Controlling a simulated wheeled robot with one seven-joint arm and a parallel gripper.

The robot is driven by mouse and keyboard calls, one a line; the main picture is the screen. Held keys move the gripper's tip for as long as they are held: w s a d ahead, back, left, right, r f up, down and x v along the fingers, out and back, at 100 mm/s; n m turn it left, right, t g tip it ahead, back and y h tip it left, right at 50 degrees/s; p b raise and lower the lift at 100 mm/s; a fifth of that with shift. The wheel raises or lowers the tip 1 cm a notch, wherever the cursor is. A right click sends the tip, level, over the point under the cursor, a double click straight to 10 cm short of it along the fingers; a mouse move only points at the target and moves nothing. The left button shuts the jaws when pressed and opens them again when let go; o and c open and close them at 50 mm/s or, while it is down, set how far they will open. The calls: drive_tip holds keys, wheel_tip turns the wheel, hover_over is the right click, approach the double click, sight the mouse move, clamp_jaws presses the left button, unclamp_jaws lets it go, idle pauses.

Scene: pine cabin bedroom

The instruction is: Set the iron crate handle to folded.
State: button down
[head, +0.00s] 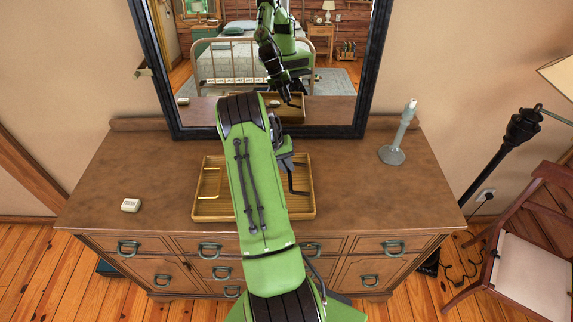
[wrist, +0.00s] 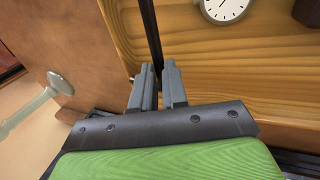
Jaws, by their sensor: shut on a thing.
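The wooden crate (head: 308,212) is a shallow tray on the dresser, partly hidden behind my arm. Its dark iron handle (head: 291,184) shows at the right of the crate, just right of my arm; I cannot tell its exact angle. In the wrist view the iron handle (wrist: 151,30) is a thin black bar running down to my fingertips. My gripper (wrist: 158,85) is shut on this bar, near the crate's wooden inside. In the head view my gripper is mostly hidden by the arm. A yellow handle-like bar (head: 208,182) shows at the crate's left.
The dresser top (head: 130,170) is clear around the crate. A small white box (head: 131,205) lies at the left and a grey candlestick (head: 397,140) stands at the right. A mirror (head: 345,70) stands behind. A round dial (wrist: 223,8) lies in the crate.

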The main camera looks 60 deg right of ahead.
drive_tip(key=f+b, duration=0.1)
drive_tip(key=g+b, duration=0.1)
drive_tip(key=shift+w+a+f+h+b, duration=0.15)
drive_tip(key=shift+w+f+h+b, duration=0.15)
drive_tip(key=shift+f+h, duration=0.1)
drive_tip(key=shift+w+a+f+g+b, duration=0.1)
drive_tip(key=shift+f+g+b, duration=0.1)
drive_tip(key=shift+g+b, duration=0.35)
drive_tip(key=shift+r+g+h, duration=0.15)
drive_tip(key=shift+g+h, duration=0.1)
drive_tip(key=shift+h, duration=0.05)
drive_tip(key=shift+p, duration=0.3)
drive_tip(key=c, duration=1.1)
unclamp_jaws()
drive_tip(key=shift+c, duration=0.2)
drive_tip(key=shift+r, duration=0.15)
drive_tip(key=v, duration=1.5)
drive_tip(key=shift+r, duration=0.3)
